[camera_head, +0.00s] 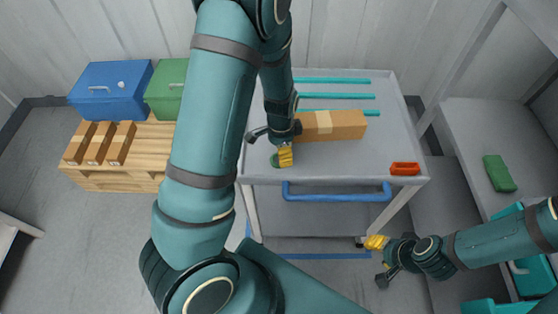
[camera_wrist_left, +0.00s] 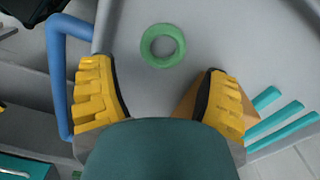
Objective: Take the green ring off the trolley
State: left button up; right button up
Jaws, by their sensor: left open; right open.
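The green ring (camera_wrist_left: 145,46) lies flat on the grey trolley top (camera_head: 346,166). In the left wrist view it shows whole, just beyond the gap between my fingers. In the head view only a small green part (camera_head: 275,160) shows beside my left gripper (camera_head: 286,156), near the trolley's front left corner. My left gripper also shows in the left wrist view (camera_wrist_left: 157,72); its yellow fingers are wide open with nothing between them. My right gripper (camera_head: 372,243) is open and empty, low in front of the trolley's right side.
A cardboard box (camera_head: 345,125) lies on the trolley behind my left gripper. Teal strips (camera_head: 338,97) lie farther back. An orange-red object (camera_head: 405,169) is at the front right corner. A blue handle (camera_head: 337,196) runs along the front. A pallet (camera_head: 140,180) stands left.

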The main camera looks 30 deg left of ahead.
pick_arm(q)
notch_tip(320, 180, down, 5)
jog(key=shift+w+a+f+b, duration=0.1)
jog(key=shift+w+a+b, duration=0.05)
jog(key=shift+b, duration=0.55)
jog(key=c, duration=0.7)
